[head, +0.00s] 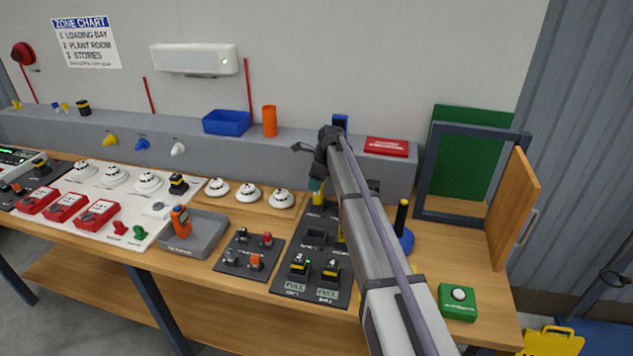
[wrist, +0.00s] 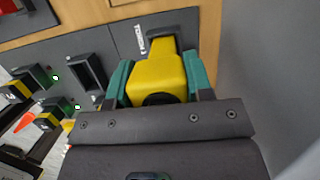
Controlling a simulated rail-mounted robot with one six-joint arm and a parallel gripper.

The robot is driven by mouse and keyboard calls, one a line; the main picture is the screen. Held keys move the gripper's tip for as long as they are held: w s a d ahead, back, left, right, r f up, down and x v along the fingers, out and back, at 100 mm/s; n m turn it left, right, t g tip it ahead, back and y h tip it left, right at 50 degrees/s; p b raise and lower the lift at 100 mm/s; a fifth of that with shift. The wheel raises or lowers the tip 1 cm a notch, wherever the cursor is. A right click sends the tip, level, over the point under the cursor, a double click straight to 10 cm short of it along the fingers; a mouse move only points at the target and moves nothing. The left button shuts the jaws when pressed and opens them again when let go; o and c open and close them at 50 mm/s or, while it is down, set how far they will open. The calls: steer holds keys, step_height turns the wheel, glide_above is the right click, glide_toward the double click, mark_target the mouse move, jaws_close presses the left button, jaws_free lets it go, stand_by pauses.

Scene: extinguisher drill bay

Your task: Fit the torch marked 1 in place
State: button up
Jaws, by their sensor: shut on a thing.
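My gripper (head: 317,186) is shut on a yellow torch (head: 318,199) above the far end of a dark panel (head: 283,285). In the wrist view, the yellow torch (wrist: 158,75) sits between the green-teal fingers of my gripper (wrist: 158,85). Just beyond it is a dark holder (wrist: 162,28) with a white label (wrist: 141,40) whose number I cannot read for sure. Whether the torch is seated in the holder or just above it, I cannot tell. An empty dark socket (wrist: 88,76) lies left of the torch; it also shows in the head view (head: 317,237).
Two yellow-and-black packs (head: 299,265) stand at the panel's near end. A small switch panel (head: 249,254) and a grey tray (head: 195,235) lie left. A grey ledge (head: 350,155) runs behind.

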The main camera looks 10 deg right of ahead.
steer(key=shift+f, duration=0.25)
steer(key=o, duration=1.5)
steer(key=shift+c, duration=0.2)
steer(key=shift+r, duration=0.1)
step_height(320, 180, up, 7)
steer(key=p, duration=0.6)
steer(key=shift+p, duration=0.4)
